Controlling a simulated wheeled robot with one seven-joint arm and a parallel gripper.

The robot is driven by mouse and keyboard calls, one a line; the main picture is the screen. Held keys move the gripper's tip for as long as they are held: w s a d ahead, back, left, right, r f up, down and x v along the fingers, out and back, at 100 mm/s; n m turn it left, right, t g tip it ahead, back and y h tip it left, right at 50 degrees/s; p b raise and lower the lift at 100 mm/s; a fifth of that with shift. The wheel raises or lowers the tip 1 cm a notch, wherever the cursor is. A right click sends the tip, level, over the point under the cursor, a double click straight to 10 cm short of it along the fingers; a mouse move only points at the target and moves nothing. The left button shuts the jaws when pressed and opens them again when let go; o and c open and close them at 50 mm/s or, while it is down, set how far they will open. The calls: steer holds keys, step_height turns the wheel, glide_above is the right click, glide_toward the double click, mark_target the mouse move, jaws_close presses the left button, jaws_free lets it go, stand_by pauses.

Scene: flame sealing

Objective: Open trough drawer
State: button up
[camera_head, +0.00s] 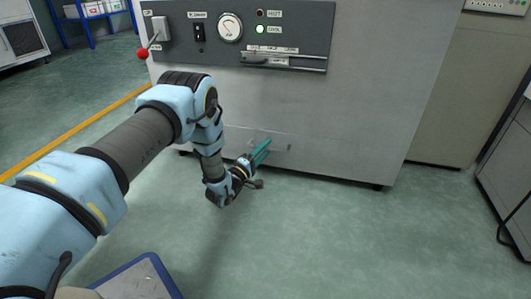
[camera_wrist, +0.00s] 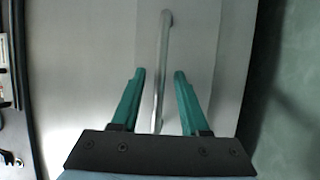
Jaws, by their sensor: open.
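The trough drawer (camera_head: 233,134) is a flat grey panel low on the front of the grey cabinet, and it looks flush with the front. Its face also shows in the wrist view (camera_wrist: 200,42). A slim metal bar handle (camera_wrist: 165,35) runs along that face. My gripper (camera_head: 265,150) is at the drawer front with its teal fingers pointing at it. In the wrist view my gripper (camera_wrist: 159,73) is open, with one finger on each side of the handle and gaps between.
The cabinet (camera_head: 340,110) carries a dark control panel (camera_head: 290,20) with a gauge, switches and a green light. A red-knobbed lever (camera_head: 142,53) sticks out at its left. A blue-edged tray (camera_head: 140,280) is at the bottom. The green floor (camera_head: 340,230) before the cabinet is clear.

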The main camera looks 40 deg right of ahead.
steer(key=shift+d, duration=0.1)
jaws_close()
stand_by(0.3)
stand_by(1.1)
